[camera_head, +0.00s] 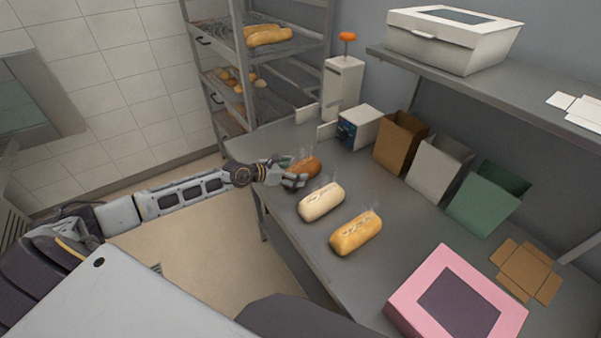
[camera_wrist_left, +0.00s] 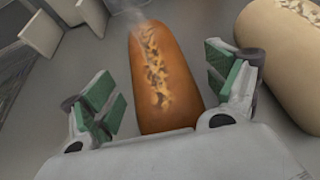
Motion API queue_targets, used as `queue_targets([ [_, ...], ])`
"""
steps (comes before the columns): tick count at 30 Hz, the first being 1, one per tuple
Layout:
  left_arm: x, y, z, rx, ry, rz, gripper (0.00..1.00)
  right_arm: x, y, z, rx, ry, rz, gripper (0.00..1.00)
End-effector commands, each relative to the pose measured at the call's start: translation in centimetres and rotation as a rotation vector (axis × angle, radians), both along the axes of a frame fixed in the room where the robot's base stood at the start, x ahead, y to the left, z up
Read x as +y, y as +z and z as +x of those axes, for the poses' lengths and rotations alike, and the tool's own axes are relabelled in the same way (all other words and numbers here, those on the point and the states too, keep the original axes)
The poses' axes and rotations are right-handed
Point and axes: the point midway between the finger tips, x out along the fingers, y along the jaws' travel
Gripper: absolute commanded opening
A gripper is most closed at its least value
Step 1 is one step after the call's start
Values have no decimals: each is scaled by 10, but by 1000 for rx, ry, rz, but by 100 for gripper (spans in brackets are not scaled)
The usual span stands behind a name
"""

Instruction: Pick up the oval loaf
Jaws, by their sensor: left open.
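Three steaming loaves lie in a row on the grey counter. The far one is a reddish-brown loaf (camera_head: 306,167), the middle one a pale cream loaf (camera_head: 321,202), and the near one a golden loaf (camera_head: 356,234). I cannot tell for certain which one is meant by the oval loaf. My left gripper (camera_head: 297,171) is at the brown loaf, its fingers spread. In the left wrist view the brown loaf (camera_wrist_left: 160,75) lies between the two open green-padded fingers, with gaps on both sides. The pale loaf (camera_wrist_left: 285,50) is just right of the right finger. My right gripper is not seen.
Brown, white and green paper bags (camera_head: 485,200) stand along the counter's back. A pink box (camera_head: 405,297) is at the near right, beside flat cardboard (camera_head: 527,270). A dispenser (camera_head: 343,85) and a rack (camera_head: 225,70) stand at the far end. A shelf (camera_head: 480,85) overhangs the back.

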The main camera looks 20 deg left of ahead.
Motion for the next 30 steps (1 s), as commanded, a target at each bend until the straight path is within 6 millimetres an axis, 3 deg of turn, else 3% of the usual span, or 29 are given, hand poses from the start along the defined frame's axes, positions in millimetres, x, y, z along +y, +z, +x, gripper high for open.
queue_targets([
  [13,-12,-12,26,0,0,-1,88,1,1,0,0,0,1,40],
  [30,-14,-14,28,0,0,0,88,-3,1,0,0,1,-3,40],
])
